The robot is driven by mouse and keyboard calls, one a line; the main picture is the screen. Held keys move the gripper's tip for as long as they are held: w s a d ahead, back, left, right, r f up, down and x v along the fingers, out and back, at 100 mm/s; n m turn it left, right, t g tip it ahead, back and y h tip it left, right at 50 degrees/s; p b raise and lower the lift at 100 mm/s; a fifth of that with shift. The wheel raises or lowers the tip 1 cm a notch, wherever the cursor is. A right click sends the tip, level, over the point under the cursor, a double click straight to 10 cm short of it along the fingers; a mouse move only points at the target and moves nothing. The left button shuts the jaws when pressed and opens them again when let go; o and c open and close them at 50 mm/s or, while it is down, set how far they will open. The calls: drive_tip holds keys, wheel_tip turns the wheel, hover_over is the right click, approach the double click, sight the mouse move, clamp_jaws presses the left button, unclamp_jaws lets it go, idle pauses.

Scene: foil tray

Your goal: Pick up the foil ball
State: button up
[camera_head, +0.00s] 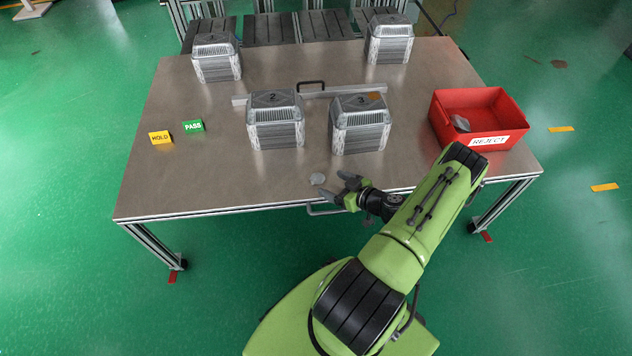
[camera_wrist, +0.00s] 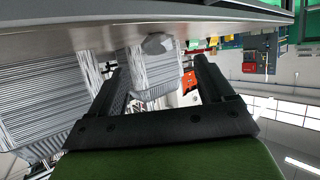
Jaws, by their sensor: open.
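The foil ball (camera_head: 317,179) is a small, light grey lump on the metal table near its front edge. My gripper (camera_head: 331,184) is low over the front edge, open and empty, with its fingertips just right of the ball. The wrist view appears upside down, and there the foil ball (camera_wrist: 158,44) shows beyond and between the two spread fingers of my gripper (camera_wrist: 158,65). I cannot tell the exact gap between the fingertips and the ball.
Stacks of foil trays (camera_head: 275,122) and (camera_head: 360,126) stand behind the ball, with further stacks at the back. A red REJECT bin (camera_head: 447,116) with a crumpled grey piece inside stands at right. PASS (camera_head: 193,127) and HOLD (camera_head: 160,138) signs stand left. The front left table is clear.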

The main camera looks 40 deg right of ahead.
sight(318, 177)
drive_tip(key=b+x, duration=0.2)
drive_tip(key=x, duration=0.4)
drive_tip(key=shift+w+d+f, duration=0.1)
drive_tip(key=shift+w+f, duration=0.1)
drive_tip(key=shift+w, duration=0.15)
drive_tip(key=c, duration=1.1)
